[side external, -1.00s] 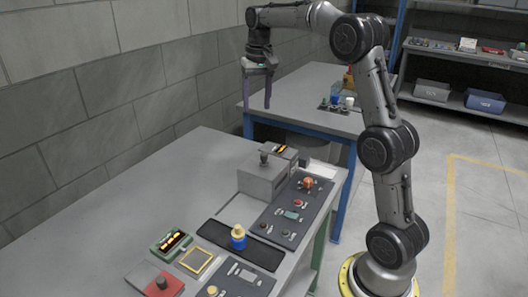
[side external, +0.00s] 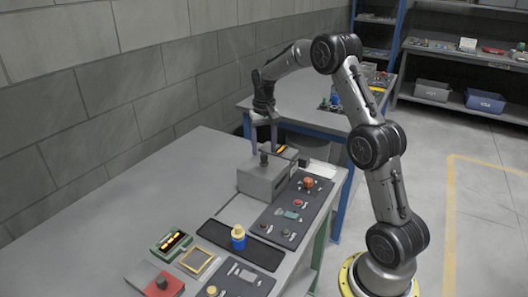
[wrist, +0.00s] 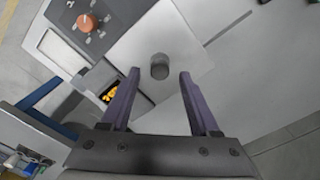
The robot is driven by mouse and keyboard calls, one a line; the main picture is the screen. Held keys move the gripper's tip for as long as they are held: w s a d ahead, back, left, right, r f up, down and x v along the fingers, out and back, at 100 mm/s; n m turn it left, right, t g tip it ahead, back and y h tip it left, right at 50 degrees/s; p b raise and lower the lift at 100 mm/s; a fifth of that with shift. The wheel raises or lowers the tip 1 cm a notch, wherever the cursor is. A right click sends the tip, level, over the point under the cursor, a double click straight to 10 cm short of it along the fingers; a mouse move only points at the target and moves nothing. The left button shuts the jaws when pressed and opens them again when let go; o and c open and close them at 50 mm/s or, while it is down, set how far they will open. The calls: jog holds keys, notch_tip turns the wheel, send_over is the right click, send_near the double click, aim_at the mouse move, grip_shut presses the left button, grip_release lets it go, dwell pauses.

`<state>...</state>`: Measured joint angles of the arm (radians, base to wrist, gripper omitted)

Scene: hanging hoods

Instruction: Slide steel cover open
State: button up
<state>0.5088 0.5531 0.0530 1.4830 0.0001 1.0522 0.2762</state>
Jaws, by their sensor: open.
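The steel cover (side external: 262,174) is a plain grey box-like piece on the table, with a short dark knob (side external: 264,160) upright on its top. In the wrist view the cover (wrist: 150,40) is a pale grey square and its round knob (wrist: 160,66) shows near the middle. My gripper (side external: 264,148) is open and points down above the cover. In the wrist view my gripper (wrist: 160,74) has its two purple fingers on either side of the knob, with a gap at each side. I cannot tell how far above the knob the fingertips are.
A small dark panel with glowing orange marks (side external: 283,149) sits at the cover's far end. A dark control panel with an orange knob (side external: 308,183) lies right of the cover. A blue and yellow piece (side external: 238,237) stands nearer. The table (side external: 170,190) is clear on the left.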

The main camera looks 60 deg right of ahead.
jog(key=shift+f, duration=1.1)
grip_shut()
dwell(0.7)
